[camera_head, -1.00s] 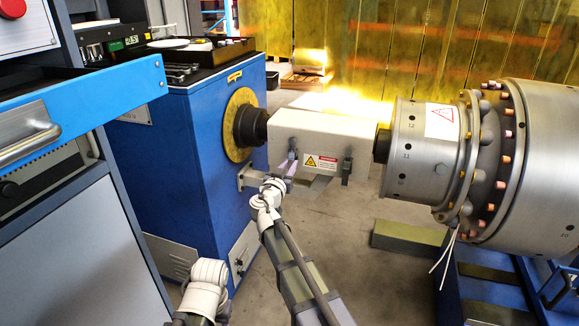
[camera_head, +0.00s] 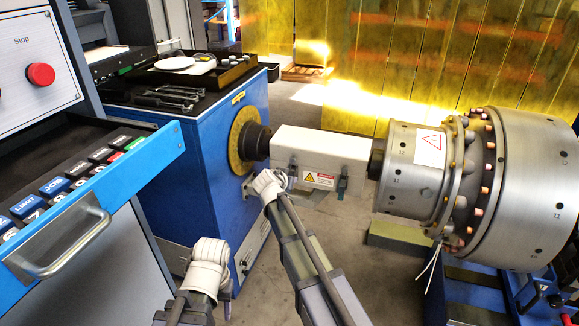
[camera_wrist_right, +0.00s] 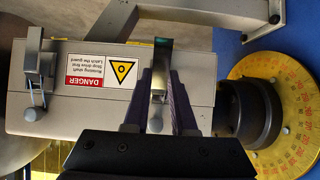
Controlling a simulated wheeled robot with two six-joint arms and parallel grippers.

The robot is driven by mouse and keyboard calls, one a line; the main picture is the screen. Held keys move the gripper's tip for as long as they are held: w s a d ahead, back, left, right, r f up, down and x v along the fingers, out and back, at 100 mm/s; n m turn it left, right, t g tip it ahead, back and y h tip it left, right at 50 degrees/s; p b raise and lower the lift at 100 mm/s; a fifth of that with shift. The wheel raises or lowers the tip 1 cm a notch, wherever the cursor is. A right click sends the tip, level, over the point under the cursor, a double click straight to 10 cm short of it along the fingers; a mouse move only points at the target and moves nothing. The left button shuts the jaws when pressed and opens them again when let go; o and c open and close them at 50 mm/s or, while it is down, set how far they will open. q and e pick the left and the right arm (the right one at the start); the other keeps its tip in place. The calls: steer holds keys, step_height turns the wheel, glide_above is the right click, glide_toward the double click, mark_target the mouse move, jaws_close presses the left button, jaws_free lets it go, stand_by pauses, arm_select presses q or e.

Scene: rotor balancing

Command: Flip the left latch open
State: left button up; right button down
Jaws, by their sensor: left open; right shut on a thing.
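The white guard box (camera_head: 325,146) spans the shaft and carries a yellow danger label. Its left latch (camera_wrist_right: 162,60) is on the dial side, shown at the right in the upside-down right wrist view. My right gripper (camera_wrist_right: 160,88) is shut on this latch, with one dark finger on each side of its upright metal lever. In the head view my right wrist largely hides the fingers. The other latch (camera_head: 342,184) is free; it also shows in the wrist view (camera_wrist_right: 38,68). My left gripper (camera_head: 226,293) is open and low at the left, away from the guard, its fingers barely visible.
The blue machine cabinet (camera_head: 208,140) with the yellow dial disc (camera_head: 241,138) stands behind my arms. The steel rotor (camera_head: 530,175) is at the right. A blue-edged control drawer (camera_head: 150,165) juts out at the left. Open floor lies below the guard.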

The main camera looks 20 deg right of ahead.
steer(key=r+g+y+p, duration=0.1)
steer(key=p, duration=0.1)
steer(key=g+y+p, duration=0.1)
steer(key=g+p, duration=0.1)
steer(key=p, duration=0.1)
steer(key=r+g+y+p, duration=0.1)
steer(key=p, duration=0.2)
steer(key=shift+w+r+g, duration=0.25)
steer(key=shift+r+g, duration=0.05)
steer(key=shift+d+r+g+y+p, duration=0.1)
steer(key=shift+r+g+y+p, duration=0.1)
steer(key=shift+g+y+p, duration=0.6)
steer(key=shift+r+g+y+p, duration=0.15)
steer(key=shift+g+y+p, duration=0.15)
steer(key=shift+g+p, duration=0.45)
steer(key=c, duration=0.7)
jaws_free()
steer(key=shift+r, duration=0.15)
steer(key=r+p, duration=0.5)
steer(key=s+r+p, duration=0.1)
steer(key=r+p, duration=0.1)
steer(key=p, duration=0.1)
steer(key=shift+a+r, duration=0.2)
steer(key=shift+a, duration=0.1)
